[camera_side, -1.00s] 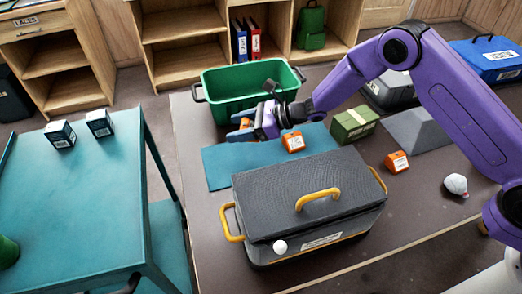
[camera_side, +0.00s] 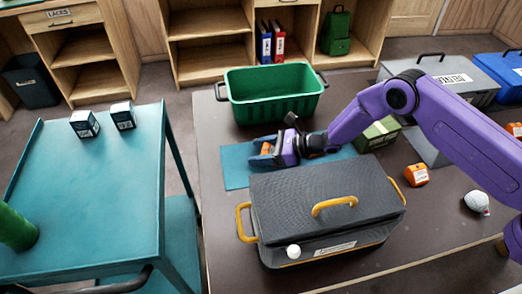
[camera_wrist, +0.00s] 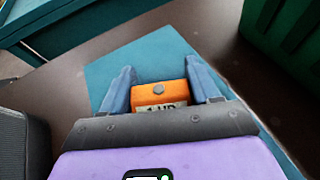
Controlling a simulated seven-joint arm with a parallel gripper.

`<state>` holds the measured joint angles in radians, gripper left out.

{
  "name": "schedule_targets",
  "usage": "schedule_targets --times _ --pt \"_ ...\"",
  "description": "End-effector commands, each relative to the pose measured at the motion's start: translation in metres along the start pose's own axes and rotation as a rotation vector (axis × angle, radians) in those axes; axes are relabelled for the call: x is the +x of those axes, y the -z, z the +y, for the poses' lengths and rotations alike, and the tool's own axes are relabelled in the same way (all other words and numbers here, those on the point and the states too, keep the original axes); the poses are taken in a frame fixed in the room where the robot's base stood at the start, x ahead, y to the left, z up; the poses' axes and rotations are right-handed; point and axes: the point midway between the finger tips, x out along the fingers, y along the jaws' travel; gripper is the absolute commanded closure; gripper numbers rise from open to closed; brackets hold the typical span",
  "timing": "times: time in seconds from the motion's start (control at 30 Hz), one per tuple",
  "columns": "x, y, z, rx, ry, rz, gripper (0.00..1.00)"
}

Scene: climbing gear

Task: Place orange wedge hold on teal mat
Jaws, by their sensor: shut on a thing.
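My gripper (camera_side: 263,153) is low over the left part of the teal mat (camera_side: 236,167), its fingers shut on an orange wedge hold (camera_side: 266,147). In the wrist view the orange wedge hold (camera_wrist: 159,94) sits between the two blue fingers, with a round grey spot on top and a pale label partly hidden by the gripper. The teal mat (camera_wrist: 148,55) spreads beneath and beyond it. I cannot tell whether the hold touches the mat. Another orange hold (camera_side: 416,175) stands on the dark table at the right.
A green bin (camera_side: 275,100) stands behind the mat. A grey case with yellow handles (camera_side: 325,215) stands in front. A green box (camera_side: 378,135) and a white round item (camera_side: 477,202) lie right. A teal side table (camera_side: 95,190) is at the left.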

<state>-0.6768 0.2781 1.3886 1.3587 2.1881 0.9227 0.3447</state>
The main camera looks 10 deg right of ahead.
Motion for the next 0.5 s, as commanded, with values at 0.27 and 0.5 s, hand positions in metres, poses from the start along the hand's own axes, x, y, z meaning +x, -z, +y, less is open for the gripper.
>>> schedule_targets --times 0.27,0.5 --pt "0.0011 0.0029 0.0002 0.0 0.0 0.001 0.19" --pt "0.001 0.0028 0.0002 0.001 0.0 0.001 0.13"
